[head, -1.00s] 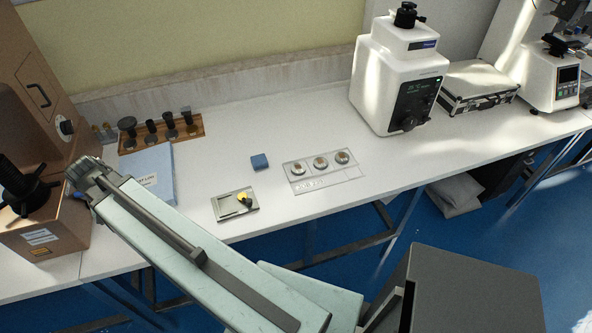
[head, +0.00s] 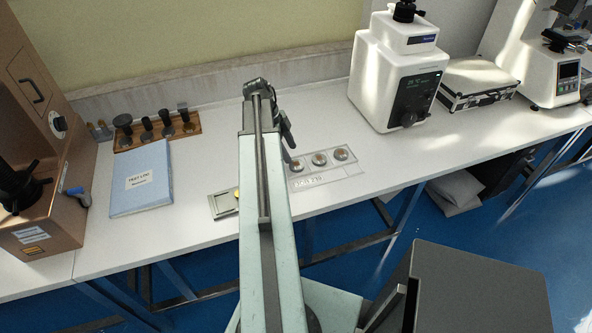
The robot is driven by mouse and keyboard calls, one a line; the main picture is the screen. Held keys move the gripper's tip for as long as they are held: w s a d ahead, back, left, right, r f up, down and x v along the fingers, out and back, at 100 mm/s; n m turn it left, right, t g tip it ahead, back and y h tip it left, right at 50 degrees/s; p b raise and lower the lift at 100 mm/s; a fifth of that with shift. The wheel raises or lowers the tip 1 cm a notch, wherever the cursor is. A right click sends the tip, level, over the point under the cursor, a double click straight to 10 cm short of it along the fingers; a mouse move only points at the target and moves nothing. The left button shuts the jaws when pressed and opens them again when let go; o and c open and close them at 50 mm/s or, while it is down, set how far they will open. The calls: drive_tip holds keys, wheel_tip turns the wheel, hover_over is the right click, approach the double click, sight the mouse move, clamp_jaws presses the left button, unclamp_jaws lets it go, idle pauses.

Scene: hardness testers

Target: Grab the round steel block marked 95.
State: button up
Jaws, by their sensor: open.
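Three round steel blocks sit in a row in a clear flat tray (head: 350,171) on the white bench: a left one (head: 296,167), a middle one (head: 319,159) and a right one (head: 341,154). Small markings show on the tray's front strip, but I cannot read them, so I cannot tell which block is marked 95. My gripper (head: 291,158) points down from the arm's end, close to the left block in the picture. It is open and seen small, with nothing visible in it. I cannot tell its height above the tray.
A blue test log binder (head: 141,180) and a wooden rack (head: 158,132) of dark fittings stand left. A grey plate (head: 222,204) is partly behind my arm. A white tester (head: 396,75) stands behind right, beside a silver case (head: 476,84). Bench right of the tray is clear.

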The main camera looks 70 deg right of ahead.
sight(297, 164)
drive_tip(key=b+x, duration=0.4)
drive_tip(key=x, duration=0.2)
drive_tip(key=shift+w+f+b, duration=0.1)
drive_tip(key=shift+w+b, duration=0.05)
drive_tip(key=shift+b, duration=0.25)
drive_tip(key=shift+r, duration=0.2)
clamp_jaws()
wheel_tip(297, 164, up, 10)
drive_tip(key=p, duration=1)
